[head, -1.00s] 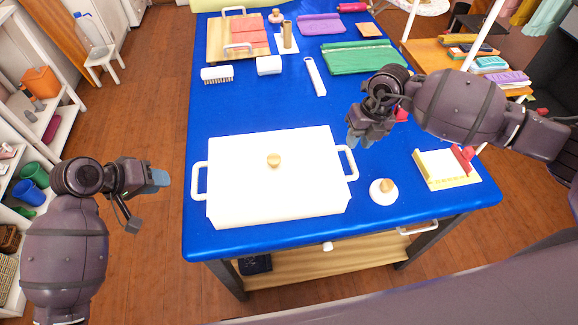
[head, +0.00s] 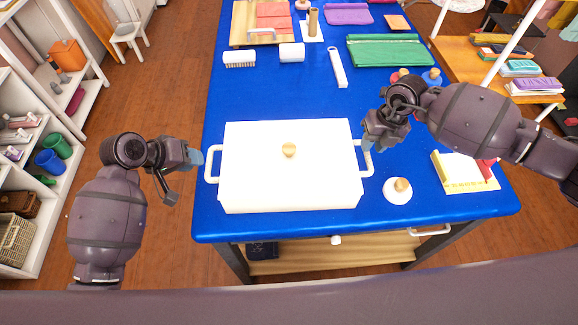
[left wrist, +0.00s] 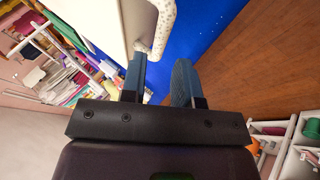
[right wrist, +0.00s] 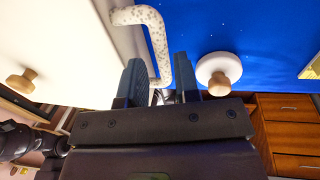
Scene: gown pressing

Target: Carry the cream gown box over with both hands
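The cream gown box (head: 255,180), with a round wooden knob (head: 289,150) on its lid, sits at the near end of the blue table. It has a pale handle on each side. My left gripper (head: 196,156) is open just outside the left handle (head: 211,165); in the left wrist view, that handle (left wrist: 163,25) is just beyond the fingertips (left wrist: 160,65). My right gripper (head: 368,144) is open at the right handle (head: 367,160). In the right wrist view, this speckled handle (right wrist: 157,45) reaches into the gap between the fingers (right wrist: 160,70); contact is unclear.
A white round piece with a wooden knob (head: 397,192) stands right of the box, near a cream block stand (head: 465,180). A brush (head: 239,60), a white block (head: 292,53) and green cloth (head: 385,52) lie farther back. Shelves (head: 75,110) stand left.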

